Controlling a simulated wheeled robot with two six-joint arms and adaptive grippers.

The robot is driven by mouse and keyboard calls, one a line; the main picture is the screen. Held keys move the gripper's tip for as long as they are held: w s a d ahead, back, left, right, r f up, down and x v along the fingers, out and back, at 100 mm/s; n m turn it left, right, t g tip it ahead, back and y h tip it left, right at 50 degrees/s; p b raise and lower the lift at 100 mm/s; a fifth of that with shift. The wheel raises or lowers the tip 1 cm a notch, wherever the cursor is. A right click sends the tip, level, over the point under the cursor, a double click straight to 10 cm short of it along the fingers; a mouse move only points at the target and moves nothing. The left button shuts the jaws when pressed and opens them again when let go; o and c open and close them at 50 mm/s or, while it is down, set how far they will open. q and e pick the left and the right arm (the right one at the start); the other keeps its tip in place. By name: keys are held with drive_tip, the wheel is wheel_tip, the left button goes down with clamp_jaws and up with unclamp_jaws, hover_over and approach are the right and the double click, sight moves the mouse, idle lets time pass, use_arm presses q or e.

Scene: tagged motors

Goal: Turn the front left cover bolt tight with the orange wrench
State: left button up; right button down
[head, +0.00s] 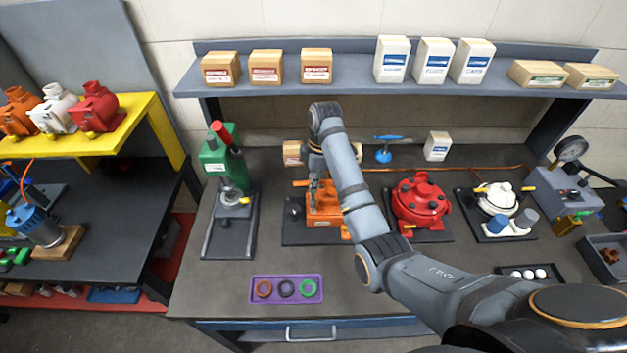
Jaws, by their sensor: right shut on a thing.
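My right arm reaches in from the lower right, and its right gripper (318,182) is over the orange motor (325,222) on a dark base plate (292,236). The gripper is shut on what looks like the orange wrench (300,183), whose end sticks out to the left of the fingers. The gripper and wrist hide most of the motor's top. The cover bolts, including the front left one, are too small and covered to make out. I cannot tell whether the wrench touches a bolt. My left gripper is not in view.
A red motor (420,203) and a white motor (497,198) stand to the right on dark plates. A green press (219,165) stands left. A purple tray (287,290) with three rings lies in front.

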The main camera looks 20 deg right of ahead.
drive_tip(key=shift+n, duration=0.3)
drive_tip(key=shift+f, duration=0.2)
drive_tip(key=shift+f, duration=1)
